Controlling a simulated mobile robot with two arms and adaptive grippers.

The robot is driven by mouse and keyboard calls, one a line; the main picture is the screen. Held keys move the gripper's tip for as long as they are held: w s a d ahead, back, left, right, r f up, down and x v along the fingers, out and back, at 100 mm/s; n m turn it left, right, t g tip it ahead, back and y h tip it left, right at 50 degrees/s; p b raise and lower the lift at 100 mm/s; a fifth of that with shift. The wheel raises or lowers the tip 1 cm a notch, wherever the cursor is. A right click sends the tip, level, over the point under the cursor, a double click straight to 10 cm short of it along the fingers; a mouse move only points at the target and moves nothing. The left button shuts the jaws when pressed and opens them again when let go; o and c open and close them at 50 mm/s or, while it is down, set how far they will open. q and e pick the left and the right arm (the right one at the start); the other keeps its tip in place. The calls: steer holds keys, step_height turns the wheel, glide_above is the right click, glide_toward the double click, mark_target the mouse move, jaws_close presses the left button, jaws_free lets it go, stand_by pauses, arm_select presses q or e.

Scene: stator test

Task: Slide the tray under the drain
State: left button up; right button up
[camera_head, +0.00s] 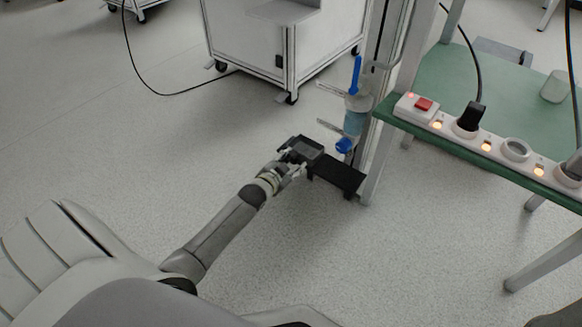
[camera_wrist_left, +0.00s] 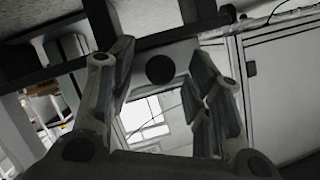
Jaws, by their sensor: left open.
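A clear cylinder (camera_head: 357,112) with blue liquid hangs upright on a post, with a blue valve on top and a blue drain valve (camera_head: 344,146) at its lower end. A flat black tray-like plate (camera_head: 340,176) sits low beside the post, below and near the drain. My left gripper (camera_head: 300,156) is just left of this plate, by a dark box-like shape (camera_head: 308,146); I cannot tell whether they touch. In the left wrist view my open fingers (camera_wrist_left: 158,95) stand apart, with a pale panel with a dark round spot (camera_wrist_left: 160,69) seen between them. My right gripper is out of view.
A green-topped table (camera_head: 440,85) stands at the right with a white power strip (camera_head: 485,146) along its edge and a clear beaker (camera_head: 555,86). A white wheeled cabinet (camera_head: 275,45) stands behind. The floor (camera_head: 130,150) at the left is clear apart from a black cable.

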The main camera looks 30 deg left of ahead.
arm_select(q)
steer(key=shift+w, duration=0.15)
jaws_close()
stand_by(0.4)
